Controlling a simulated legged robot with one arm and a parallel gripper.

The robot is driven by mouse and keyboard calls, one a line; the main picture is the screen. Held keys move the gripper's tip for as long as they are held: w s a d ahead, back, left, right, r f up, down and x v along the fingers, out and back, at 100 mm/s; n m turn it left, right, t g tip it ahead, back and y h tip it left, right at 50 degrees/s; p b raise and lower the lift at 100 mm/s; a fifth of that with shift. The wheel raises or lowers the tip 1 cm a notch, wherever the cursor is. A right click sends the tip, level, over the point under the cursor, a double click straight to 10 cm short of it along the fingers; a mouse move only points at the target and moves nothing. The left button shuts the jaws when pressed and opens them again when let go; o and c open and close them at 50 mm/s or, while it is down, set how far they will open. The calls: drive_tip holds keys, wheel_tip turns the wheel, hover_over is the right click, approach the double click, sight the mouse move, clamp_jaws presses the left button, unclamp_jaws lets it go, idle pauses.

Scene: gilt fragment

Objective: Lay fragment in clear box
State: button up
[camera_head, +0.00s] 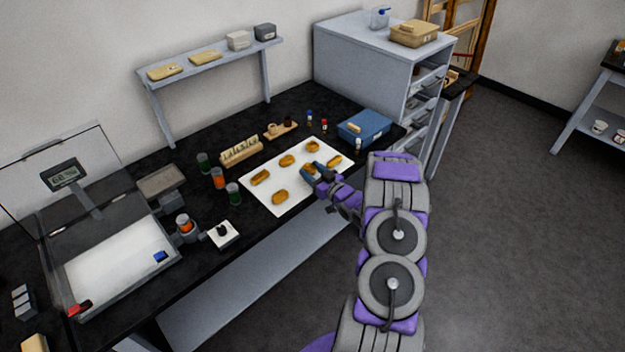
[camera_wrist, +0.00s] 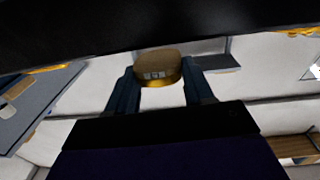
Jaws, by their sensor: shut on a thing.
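My gripper (camera_head: 309,174) is over the front right part of a white mat (camera_head: 262,204). In the wrist view its two blue fingers stand on either side of a gilt fragment (camera_wrist: 158,65) with a small pale label, and they are shut on it. In the head view that fragment is mostly hidden by the fingers. Several similar gold-brown fragments (camera_head: 280,197) lie on the mat. The clear box (camera_head: 110,262) is at the left end of the black bench, with a white floor and its transparent lid raised at the back.
Jars with green and orange contents (camera_head: 217,178), a white block with a dark knob (camera_head: 222,234) and a grey device (camera_head: 161,184) stand between box and mat. A blue case (camera_head: 364,128) is right of the mat.

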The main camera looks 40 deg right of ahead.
wheel_tip(320, 180, down, 3)
drive_tip(key=shift+s+f+b, duration=0.1)
drive_tip(key=shift+f+b, duration=0.05)
drive_tip(key=shift+b, duration=0.15)
drive_tip(key=shift+f, duration=0.2)
drive_tip(key=o, duration=1)
